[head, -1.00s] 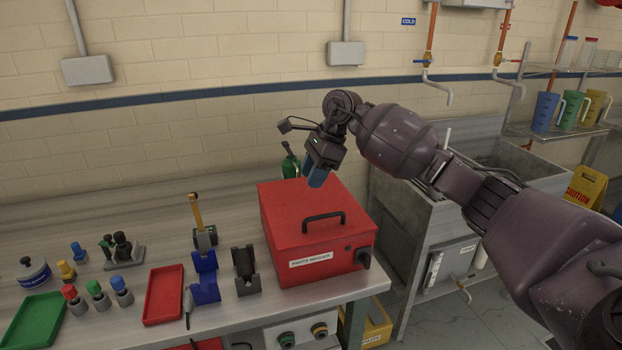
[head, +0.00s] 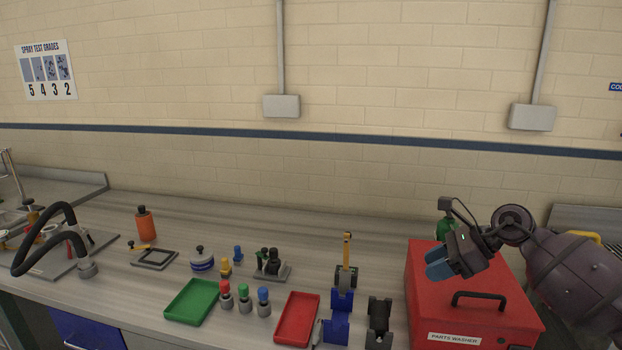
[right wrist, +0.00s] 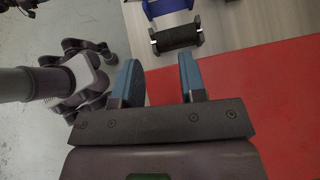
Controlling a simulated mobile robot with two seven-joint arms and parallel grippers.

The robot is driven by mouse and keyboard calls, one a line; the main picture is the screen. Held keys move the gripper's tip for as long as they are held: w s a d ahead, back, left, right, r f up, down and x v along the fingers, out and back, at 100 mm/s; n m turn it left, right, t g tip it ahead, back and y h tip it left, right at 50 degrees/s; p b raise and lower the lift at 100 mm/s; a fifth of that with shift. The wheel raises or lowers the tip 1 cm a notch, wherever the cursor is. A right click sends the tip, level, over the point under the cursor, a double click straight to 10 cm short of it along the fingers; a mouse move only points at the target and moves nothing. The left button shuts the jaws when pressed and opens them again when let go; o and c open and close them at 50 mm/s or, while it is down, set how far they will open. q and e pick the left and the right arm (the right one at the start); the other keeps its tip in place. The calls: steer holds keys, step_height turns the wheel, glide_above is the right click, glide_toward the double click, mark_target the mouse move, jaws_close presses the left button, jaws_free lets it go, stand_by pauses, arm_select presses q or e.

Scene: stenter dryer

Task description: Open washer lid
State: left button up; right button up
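The red parts washer (head: 425,315) stands at the right end of the bench, with its flat lid shut. A black handle (head: 490,297) is on the lid, near the front, and a white "PARTS WASHER" label is on the front. My right gripper (head: 440,264) is over the left rear part of the lid, behind and left of the handle, apart from it. In the right wrist view its two blue fingers (right wrist: 156,80) are spread with nothing between them, and the red lid (right wrist: 265,105) fills the right side. My left gripper is not in view.
Left of the washer are a black cradle (head: 379,325), a blue stand (head: 337,325), a red tray (head: 297,318) and a green tray (head: 192,301). The rear bench strip is mostly clear.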

steer(key=s+a+r+m+t+y, duration=0.1)
steer(key=s+a+m+t+y, duration=0.4)
steer(key=a+m+t+y, duration=0.45)
steer(key=s+d+f+m+t+h, duration=0.1)
steer(key=s+d+f+m+h, duration=0.55)
steer(key=m+h, duration=0.7)
steer(key=s+d+f+m+t+h, duration=0.1)
steer(key=s+d+f+m+h, duration=0.55)
steer(key=m, duration=1.25)
steer(key=s+a+f+m+g, duration=0.1)
steer(key=s+f+m+g, duration=0.35)
steer(key=s, duration=0.55)
steer(key=s+a+f+m+g, duration=0.2)
steer(key=s+f+m+g, duration=0.15)
steer(key=s+g, duration=0.45)
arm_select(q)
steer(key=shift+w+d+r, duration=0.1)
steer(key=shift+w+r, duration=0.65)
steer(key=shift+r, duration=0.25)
arm_select(e)
steer(key=w+f+t+y, duration=0.1)
steer(key=w+f+t, duration=0.5)
steer(key=f+t, duration=0.3)
steer(key=shift+d+f+n+t, duration=0.25)
steer(key=shift+f+n+t, duration=0.05)
steer(key=shift+f+n, duration=0.1)
